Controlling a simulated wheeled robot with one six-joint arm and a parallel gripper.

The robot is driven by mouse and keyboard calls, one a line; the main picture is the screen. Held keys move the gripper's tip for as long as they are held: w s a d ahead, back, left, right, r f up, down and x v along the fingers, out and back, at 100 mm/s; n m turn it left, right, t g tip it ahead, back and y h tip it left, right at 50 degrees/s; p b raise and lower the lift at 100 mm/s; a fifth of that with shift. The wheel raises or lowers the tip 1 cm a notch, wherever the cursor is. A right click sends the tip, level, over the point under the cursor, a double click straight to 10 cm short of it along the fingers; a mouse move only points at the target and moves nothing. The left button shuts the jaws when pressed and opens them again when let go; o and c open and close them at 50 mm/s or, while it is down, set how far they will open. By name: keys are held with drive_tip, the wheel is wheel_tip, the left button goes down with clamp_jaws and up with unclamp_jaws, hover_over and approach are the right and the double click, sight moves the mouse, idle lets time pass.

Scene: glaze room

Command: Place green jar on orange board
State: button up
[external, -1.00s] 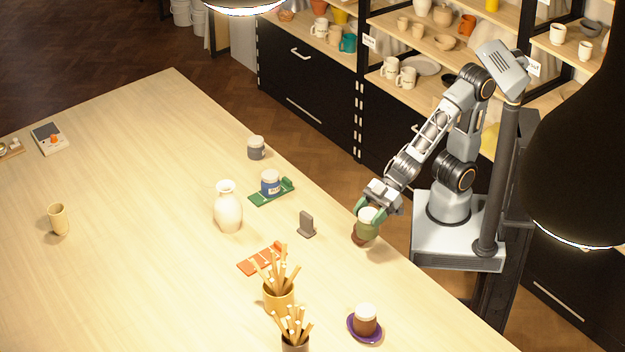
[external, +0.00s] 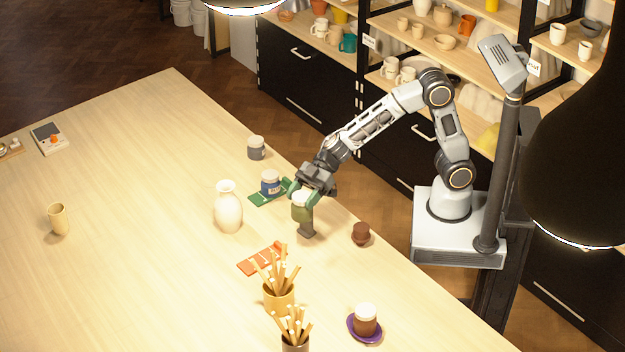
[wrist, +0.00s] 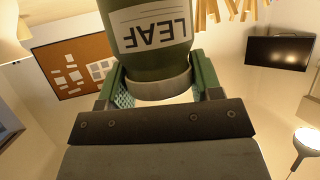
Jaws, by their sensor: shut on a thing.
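The green jar (external: 301,212) has a pale lid and hangs from my gripper (external: 303,192), above the table. In the wrist view the green jar (wrist: 150,35) fills the top centre with its label reading LEAF upside down. My gripper (wrist: 160,92) is shut on it, with green fingers on both sides near its lid. The orange board (external: 262,258) lies on the table, lower left of the jar, with paler marks on it and nothing standing on it. The brush pot partly overlaps its near end in the view.
A white vase (external: 228,207), a green board (external: 262,197) bearing a blue jar (external: 270,182), and a yellow brush pot (external: 279,297) surround the orange board. A brown pot (external: 361,233) stands to the right.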

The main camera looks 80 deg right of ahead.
drive_tip(key=shift+w+a+f+p, duration=0.15)
drive_tip(key=shift+w+a+f, duration=0.85)
drive_tip(key=shift+w+f, duration=1)
drive_tip(key=shift+w+a+f+p, duration=0.15)
drive_tip(key=shift+w+a+f, duration=0.8)
drive_tip(key=shift+w+f, duration=1.05)
drive_tip(key=shift+w+a+f+p, duration=0.15)
drive_tip(key=shift+w+a+f, duration=0.85)
drive_tip(key=shift+w+f, duration=1)
drive_tip(key=shift+s+f, duration=0.3)
drive_tip(key=shift+f, duration=0.1)
